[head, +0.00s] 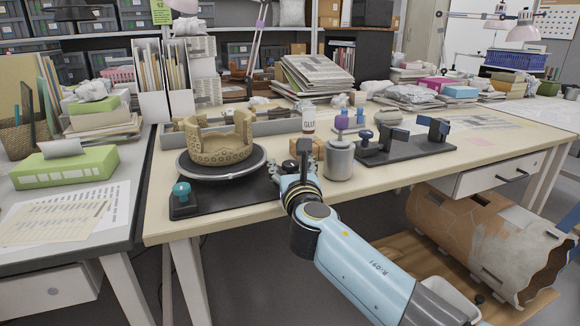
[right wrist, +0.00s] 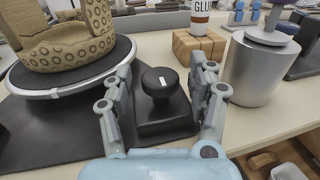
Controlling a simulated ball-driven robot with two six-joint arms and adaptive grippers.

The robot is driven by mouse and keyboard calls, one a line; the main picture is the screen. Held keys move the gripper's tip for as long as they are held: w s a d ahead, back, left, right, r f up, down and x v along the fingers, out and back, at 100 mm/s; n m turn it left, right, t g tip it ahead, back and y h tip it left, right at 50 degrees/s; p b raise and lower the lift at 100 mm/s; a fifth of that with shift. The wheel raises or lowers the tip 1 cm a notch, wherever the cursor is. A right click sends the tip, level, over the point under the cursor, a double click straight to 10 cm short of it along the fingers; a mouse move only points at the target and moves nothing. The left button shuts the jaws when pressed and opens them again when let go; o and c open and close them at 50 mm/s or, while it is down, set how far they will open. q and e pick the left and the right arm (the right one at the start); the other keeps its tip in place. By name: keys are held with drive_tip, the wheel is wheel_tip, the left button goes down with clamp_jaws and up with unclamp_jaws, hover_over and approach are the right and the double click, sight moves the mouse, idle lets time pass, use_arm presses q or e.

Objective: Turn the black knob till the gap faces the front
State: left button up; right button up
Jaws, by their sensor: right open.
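The black knob (right wrist: 160,83), with a white mark on top, stands on a black block (right wrist: 164,118) in the right wrist view. In the head view it is hidden behind my right gripper (head: 302,160). That gripper is open, its fingers (right wrist: 162,70) on either side of the knob; I cannot tell whether they touch it. The tan pot (head: 222,150) sits on the round turntable (head: 252,168), left of the gripper. Its wall stands tall at the left and right with a lower edge between; I cannot tell exactly where the gap faces. My left gripper is out of view.
A teal knob (head: 181,189) sits at the base's left front corner. A grey metal canister (head: 339,160) stands close right of my gripper, with a cardboard-brown block (right wrist: 198,47) and glue bottle (head: 308,121) behind. A dark stand (head: 410,148) lies farther right.

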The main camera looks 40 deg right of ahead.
drive_tip(key=shift+w+d, duration=0.15)
drive_tip(key=shift+w, duration=0.1)
clamp_jaws()
idle(0.3)
